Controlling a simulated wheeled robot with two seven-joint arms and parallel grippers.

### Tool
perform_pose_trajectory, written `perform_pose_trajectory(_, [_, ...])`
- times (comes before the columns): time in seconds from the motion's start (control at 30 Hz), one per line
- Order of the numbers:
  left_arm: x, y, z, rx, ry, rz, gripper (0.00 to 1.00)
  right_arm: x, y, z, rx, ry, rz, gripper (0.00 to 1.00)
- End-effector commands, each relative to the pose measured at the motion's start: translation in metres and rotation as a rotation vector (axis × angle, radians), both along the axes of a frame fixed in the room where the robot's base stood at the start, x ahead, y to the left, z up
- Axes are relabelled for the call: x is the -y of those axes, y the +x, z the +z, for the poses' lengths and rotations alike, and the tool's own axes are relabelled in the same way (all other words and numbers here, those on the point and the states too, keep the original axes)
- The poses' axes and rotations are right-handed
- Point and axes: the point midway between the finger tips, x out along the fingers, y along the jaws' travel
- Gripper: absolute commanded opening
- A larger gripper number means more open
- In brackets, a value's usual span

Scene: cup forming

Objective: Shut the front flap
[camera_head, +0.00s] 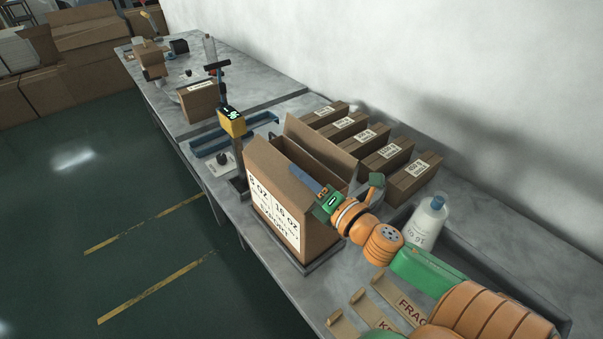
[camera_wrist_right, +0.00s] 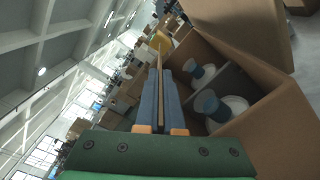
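The open brown carton (camera_head: 320,238), with a white label on its left face, stands on the bench. Its back flap (camera_head: 325,145) stands raised. My right gripper (camera_head: 304,180) reaches over the carton's top from the right. In the right wrist view, its blue fingers (camera_wrist_right: 160,84) lie close together on both sides of a thin cardboard edge, apparently the front flap (camera_wrist_right: 158,58), which looks upright. My left gripper is not in view.
Several labelled small boxes (camera_head: 389,154) line the wall behind the carton. A white bottle with a blue cap (camera_head: 427,222) stands right of it. A post with a yellow display (camera_head: 232,121) stands to its left. Flat cardboard pieces (camera_head: 371,309) lie on the bench in front.

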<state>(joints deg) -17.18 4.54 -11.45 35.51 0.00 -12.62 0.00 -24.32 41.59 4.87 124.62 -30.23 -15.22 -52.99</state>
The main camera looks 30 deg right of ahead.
Motion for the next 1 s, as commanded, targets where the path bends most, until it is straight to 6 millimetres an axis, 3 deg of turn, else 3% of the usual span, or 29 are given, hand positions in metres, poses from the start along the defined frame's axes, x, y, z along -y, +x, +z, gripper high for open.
perform_pose_trajectory(0.5, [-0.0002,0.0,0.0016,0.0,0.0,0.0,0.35,0.0035,0.0003,-0.0059,-0.01,0.125,0.0,0.0])
perform_pose_trajectory(0.6, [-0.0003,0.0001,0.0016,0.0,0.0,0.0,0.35,0.0036,0.0003,-0.0059,-0.01,0.125,-0.001,0.32])
perform_pose_trajectory(0.63, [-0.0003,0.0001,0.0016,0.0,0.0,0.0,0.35,0.0035,0.0003,-0.0059,-0.01,0.124,0.0,0.35])
perform_pose_trajectory(1.0, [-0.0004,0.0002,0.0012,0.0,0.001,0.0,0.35,0.0032,0.0002,-0.0066,-0.012,0.115,0.0,0.35])
